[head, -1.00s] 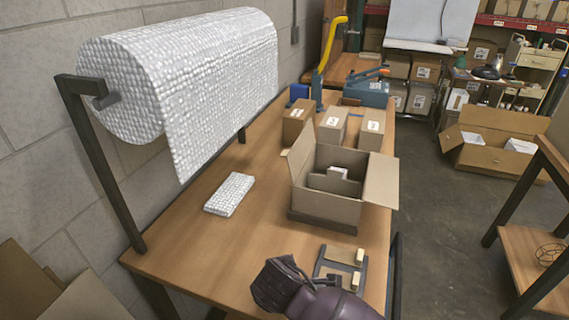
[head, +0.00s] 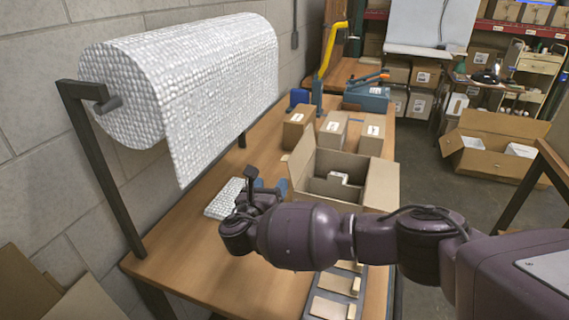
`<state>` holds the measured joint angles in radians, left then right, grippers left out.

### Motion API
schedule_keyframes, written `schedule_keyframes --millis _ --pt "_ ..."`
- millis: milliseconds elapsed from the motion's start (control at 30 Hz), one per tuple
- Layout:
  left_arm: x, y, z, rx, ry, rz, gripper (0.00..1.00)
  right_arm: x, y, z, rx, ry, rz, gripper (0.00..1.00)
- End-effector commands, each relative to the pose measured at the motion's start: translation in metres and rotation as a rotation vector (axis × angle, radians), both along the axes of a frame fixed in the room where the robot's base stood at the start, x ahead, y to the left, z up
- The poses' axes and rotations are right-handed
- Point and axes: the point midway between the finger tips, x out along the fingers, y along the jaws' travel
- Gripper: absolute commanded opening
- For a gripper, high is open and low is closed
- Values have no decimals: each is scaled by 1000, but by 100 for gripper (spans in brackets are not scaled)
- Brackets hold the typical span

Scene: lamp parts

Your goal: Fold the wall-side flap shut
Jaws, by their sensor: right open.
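An open cardboard box (head: 345,161) stands on the wooden table, with a small white item (head: 339,178) visible inside. Its wall-side flap (head: 301,158) is on the left and stands up, tilted. The opposite flap (head: 381,187) stands open on the right. My right gripper (head: 268,186) is open and empty, to the left of the box, near the wall-side flap. I cannot tell whether it touches the flap. My right arm hides the front of the box. My left gripper is not in view.
A bubble-wrap roll (head: 190,80) hangs on a frame by the wall. A bubble-wrap pad (head: 224,198) lies just left of my gripper, partly hidden. Several closed cartons (head: 334,128) stand behind the box. A tray with wooden blocks (head: 335,300) lies in front.

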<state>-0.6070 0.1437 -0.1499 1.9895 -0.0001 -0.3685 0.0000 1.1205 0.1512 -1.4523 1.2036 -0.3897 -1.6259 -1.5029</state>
Motion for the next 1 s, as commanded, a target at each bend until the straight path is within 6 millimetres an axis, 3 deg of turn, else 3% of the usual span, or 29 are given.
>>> schedule_keyframes --millis 167,600,1000 --pt "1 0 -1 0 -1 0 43 14 -4 2 -13 -7 -2 60" --pt "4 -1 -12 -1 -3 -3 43 80 -26 0 -9 -5 -1 60" --pt "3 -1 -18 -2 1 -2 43 103 -33 1 -7 -3 1 60"
